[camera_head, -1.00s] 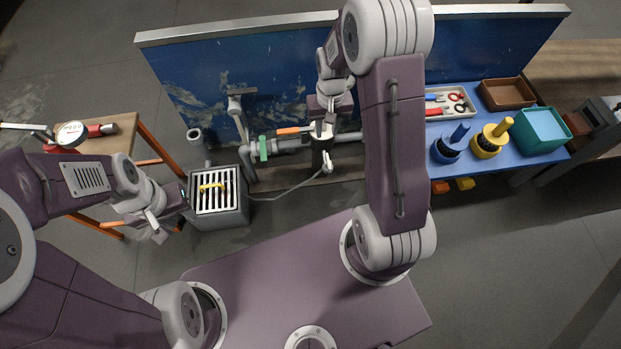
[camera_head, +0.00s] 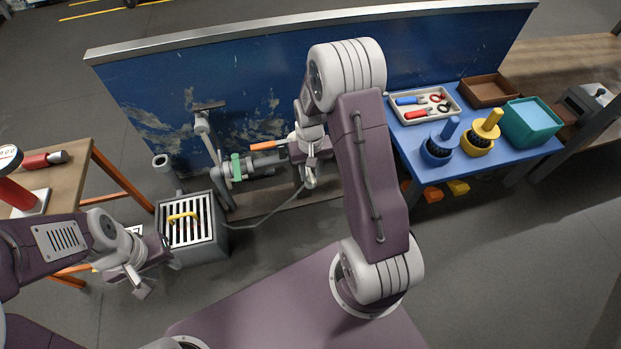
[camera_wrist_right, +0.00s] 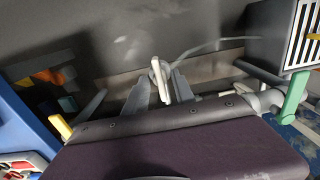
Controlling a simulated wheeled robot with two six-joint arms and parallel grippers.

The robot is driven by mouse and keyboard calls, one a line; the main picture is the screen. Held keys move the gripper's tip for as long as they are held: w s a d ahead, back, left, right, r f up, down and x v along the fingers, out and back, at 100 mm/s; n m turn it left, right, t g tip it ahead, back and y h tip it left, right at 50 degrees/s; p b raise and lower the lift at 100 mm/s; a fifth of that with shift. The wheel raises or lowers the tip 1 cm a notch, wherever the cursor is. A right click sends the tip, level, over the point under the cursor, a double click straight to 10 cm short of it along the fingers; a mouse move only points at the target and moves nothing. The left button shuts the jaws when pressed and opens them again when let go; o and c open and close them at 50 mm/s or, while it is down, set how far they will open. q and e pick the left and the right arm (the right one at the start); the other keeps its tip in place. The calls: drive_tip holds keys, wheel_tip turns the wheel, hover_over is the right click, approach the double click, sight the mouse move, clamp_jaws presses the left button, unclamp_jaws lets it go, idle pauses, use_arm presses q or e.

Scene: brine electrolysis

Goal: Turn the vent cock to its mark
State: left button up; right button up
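A grey pipe run with a green lever (camera_head: 236,166) and an orange handle (camera_head: 268,145) stands before the blue panel; the green lever also shows in the right wrist view (camera_wrist_right: 293,98). I cannot tell for sure which part is the vent cock. My right gripper (camera_head: 310,180) hangs at the right part of this pipework. My left gripper (camera_head: 157,277) looks open and empty, in front of the grated box.
A grey box with a white slatted grate (camera_head: 190,226) and yellow handle stands left of the pipework, a thin hose running to it. A blue table (camera_head: 405,148) at right holds a tool tray, brushes and bins. A wooden table (camera_head: 68,178) stands at left.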

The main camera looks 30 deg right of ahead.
clamp_jaws()
drive_tip(key=shift+r+m+p, duration=0.2)
drive_tip(key=shift+m+p, duration=0.3)
drive_tip(key=shift+p, duration=0.55)
drive_tip(key=m+p, duration=0.7)
drive_tip(key=p, duration=0.2)
drive_tip(key=shift+m, duration=0.4)
drive_tip(key=m+p, duration=0.3)
drive_tip(key=m, duration=0.1)
drive_tip(key=shift+m+p, duration=0.3)
drive_tip(key=shift+p, duration=0.05)
drive_tip(key=shift+f+m+p, duration=0.2)
drive_tip(key=shift+m+p, duration=1)
drive_tip(key=shift+m, duration=1.3)
